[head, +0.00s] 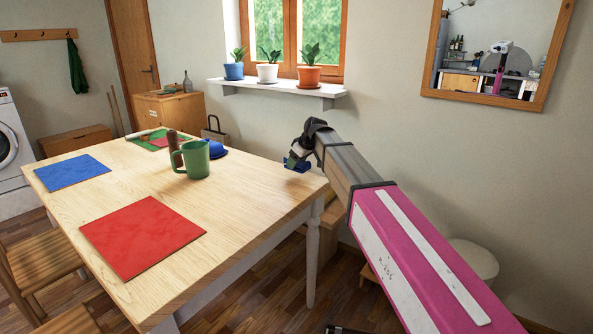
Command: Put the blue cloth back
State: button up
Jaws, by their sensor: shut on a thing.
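My gripper (298,158) is at the far right corner of the table, at the end of my outstretched arm. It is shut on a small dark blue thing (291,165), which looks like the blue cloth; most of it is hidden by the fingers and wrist. I cannot tell whether it touches the table top. A flat blue square (73,172) lies at the left of the table, and a flat red square (143,236) lies at the near side.
On the wooden table (255,200) stand a green mug (195,159), a brown upright thing (173,149) and a rounded blue object (217,152). A green and red mat (160,142) lies behind. The table's right front is clear. A windowsill (277,88) holds potted plants.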

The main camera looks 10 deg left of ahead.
aim_at(296, 169)
jog(key=shift+f, duration=1.85)
jog(key=shift+f, duration=0.1)
jog(key=o, duration=1)
jog(key=v, duration=1.2)
